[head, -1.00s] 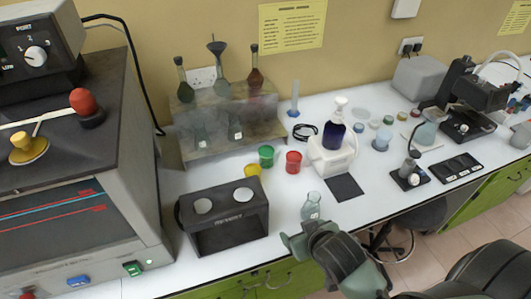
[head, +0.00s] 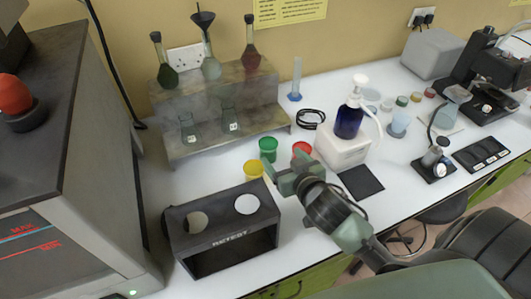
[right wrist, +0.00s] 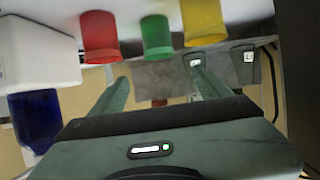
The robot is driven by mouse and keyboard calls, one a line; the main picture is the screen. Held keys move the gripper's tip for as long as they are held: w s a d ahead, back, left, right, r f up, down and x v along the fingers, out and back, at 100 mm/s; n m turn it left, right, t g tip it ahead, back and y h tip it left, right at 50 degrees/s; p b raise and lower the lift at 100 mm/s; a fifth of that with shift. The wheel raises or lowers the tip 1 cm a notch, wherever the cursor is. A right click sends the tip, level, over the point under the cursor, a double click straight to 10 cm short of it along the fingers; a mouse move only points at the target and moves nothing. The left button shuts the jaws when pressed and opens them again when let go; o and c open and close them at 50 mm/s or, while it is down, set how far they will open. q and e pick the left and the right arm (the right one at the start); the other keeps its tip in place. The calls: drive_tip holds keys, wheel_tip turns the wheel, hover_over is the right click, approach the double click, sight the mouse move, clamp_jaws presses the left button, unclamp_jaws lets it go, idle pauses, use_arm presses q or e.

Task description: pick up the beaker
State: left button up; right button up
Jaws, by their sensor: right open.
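Two small clear glass vessels with white labels stand on the lower level of the grey rack in the head view, a left one (head: 187,128) and a right one (head: 229,121); I cannot tell which is the beaker. Their labels show in the right wrist view, beyond the fingers. My right gripper (head: 283,172) is open and empty, above the table in front of the rack, near the coloured cups. It also shows in the right wrist view (right wrist: 160,88). The small glass flask seen earlier on the front of the table is hidden behind my right arm. My left gripper is out of view.
Green (head: 268,148), red (head: 302,150) and yellow (head: 253,169) cups stand close to the gripper. A black box marked RETEST (head: 230,240) stands in front of the rack. A dark blue pump bottle (head: 349,120) stands on a white block (head: 342,150). A large oven (head: 90,160) bounds the left.

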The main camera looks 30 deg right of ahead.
drive_tip(key=p, duration=0.1)
approach(265, 141)
drive_tip(key=shift+w+d, duration=0.15)
drive_tip(key=shift+w, duration=0.65)
drive_tip(key=shift+f+p+x, duration=0.2)
drive_tip(key=shift+p+x, duration=0.8)
drive_tip(key=shift+x, duration=1.9)
drive_tip(key=shift+s, duration=0.1)
drive_tip(key=shift+c, duration=0.3)
drive_tip(key=c, duration=1.4)
